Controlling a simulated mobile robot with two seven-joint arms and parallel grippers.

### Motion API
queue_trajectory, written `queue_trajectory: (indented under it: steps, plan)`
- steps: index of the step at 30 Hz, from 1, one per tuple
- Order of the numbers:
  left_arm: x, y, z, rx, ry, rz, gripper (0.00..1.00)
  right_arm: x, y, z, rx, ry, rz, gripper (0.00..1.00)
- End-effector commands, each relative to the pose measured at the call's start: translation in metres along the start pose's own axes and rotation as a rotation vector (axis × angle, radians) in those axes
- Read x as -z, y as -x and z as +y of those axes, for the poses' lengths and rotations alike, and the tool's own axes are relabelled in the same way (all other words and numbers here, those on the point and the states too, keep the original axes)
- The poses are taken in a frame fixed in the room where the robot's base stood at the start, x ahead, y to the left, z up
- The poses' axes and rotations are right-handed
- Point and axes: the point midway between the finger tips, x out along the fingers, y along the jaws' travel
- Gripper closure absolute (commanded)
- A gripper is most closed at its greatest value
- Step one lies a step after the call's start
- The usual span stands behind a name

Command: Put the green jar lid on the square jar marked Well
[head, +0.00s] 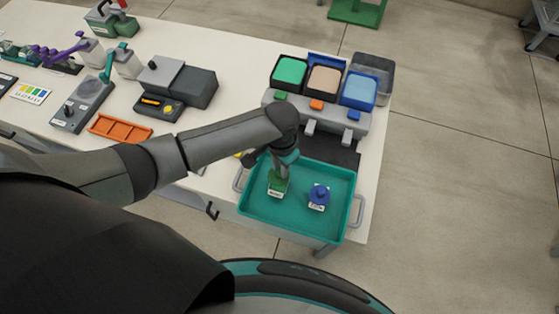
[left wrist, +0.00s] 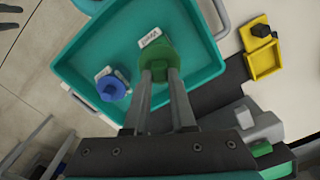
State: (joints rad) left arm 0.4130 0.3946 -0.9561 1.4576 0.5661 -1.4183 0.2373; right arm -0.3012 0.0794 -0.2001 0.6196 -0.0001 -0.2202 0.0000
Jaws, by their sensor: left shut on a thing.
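The green jar lid (left wrist: 157,56) is between the two fingertips of my left gripper (left wrist: 159,72), which is shut on it. In the head view the lid (head: 280,184) is right over the square jar with a white label (head: 274,194), in the teal tray (head: 249,210). The label also shows just past the lid in the left wrist view (left wrist: 150,38). The jar's body is mostly hidden, and I cannot tell whether the lid touches its rim. My right gripper is in neither view.
A second jar with a blue lid (head: 319,192) stands in the tray, right of the green lid. A dispenser with green, tan and blue bins (head: 323,80) is behind the tray. A yellow tray (left wrist: 264,60) shows in the wrist view.

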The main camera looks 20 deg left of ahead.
Motion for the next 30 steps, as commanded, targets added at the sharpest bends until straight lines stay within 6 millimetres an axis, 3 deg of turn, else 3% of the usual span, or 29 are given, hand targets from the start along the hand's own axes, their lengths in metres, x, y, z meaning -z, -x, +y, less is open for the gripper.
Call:
queue_trajectory:
  steps: [9,17,26,27,30]
  plan:
    - [0.000,-0.029,-0.001,0.001,-0.001,0.001,1.00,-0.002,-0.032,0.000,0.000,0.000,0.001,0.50]
    - [0.000,-0.045,0.000,-0.001,0.002,0.000,1.00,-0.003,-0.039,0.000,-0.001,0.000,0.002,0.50]
    - [0.000,-0.046,0.000,0.000,0.001,0.000,1.00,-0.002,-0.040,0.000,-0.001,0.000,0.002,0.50]
    - [0.000,-0.046,0.000,0.000,0.001,0.000,0.75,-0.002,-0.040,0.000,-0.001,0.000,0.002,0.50]
    - [0.000,-0.046,0.000,0.000,0.001,0.000,0.64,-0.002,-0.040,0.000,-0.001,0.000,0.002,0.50]
